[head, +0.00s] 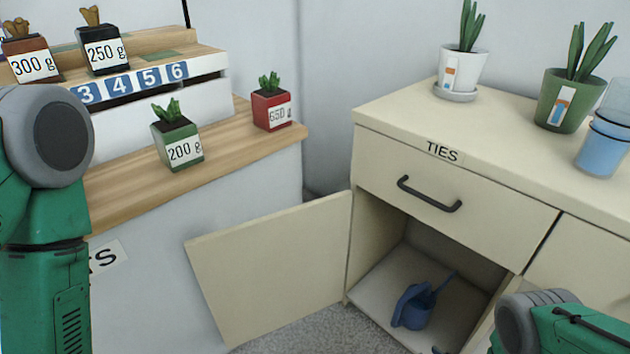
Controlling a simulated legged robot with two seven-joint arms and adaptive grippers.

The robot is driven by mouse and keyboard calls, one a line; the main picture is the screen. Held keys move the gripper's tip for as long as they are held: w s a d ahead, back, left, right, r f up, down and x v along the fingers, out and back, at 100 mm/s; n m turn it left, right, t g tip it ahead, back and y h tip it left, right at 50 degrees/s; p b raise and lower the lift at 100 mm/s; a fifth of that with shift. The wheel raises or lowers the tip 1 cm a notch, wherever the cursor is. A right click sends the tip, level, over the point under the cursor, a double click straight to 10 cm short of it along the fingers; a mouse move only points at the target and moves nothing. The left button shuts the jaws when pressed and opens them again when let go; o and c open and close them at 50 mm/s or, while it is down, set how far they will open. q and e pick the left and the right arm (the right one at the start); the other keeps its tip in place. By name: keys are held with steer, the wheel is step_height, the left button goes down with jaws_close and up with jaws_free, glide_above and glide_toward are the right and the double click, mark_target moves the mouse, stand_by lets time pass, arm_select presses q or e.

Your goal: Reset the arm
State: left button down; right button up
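Part of my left arm, green with a round grey joint, stands upright along the left edge in the head view. Its gripper is outside the picture. Part of my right arm, also green with a grey joint, shows at the lower right corner, in front of the cabinet. Its gripper is also not visible. I see nothing held by either arm.
A beige cabinet (395,115) has an open lower door (275,265) swung left; a blue watering can (413,307) lies inside. Its top carries potted plants and a blue cup (603,148). Labelled pots, including a green one (178,140), stand on a wooden counter (225,148).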

steer(key=s+a+r+m+g+h, duration=0.25)
steer(key=s+r+g, duration=0.35)
steer(key=s+r, duration=0.45)
steer(key=s+a+r+m+g+h, duration=0.1)
steer(key=s+a+r+g, duration=0.2)
steer(key=s+r+g, duration=0.55)
steer(key=s+r+t+p, duration=0.2)
steer(key=s+r+p, duration=0.1)
steer(key=r+p, duration=0.9)
step_height(320, 180, up, 2)
steer(key=shift+s+d+r, duration=0.1)
steer(key=shift+s+d, duration=0.05)
steer(key=shift+s, duration=0.05)
steer(key=shift+t, duration=0.25)
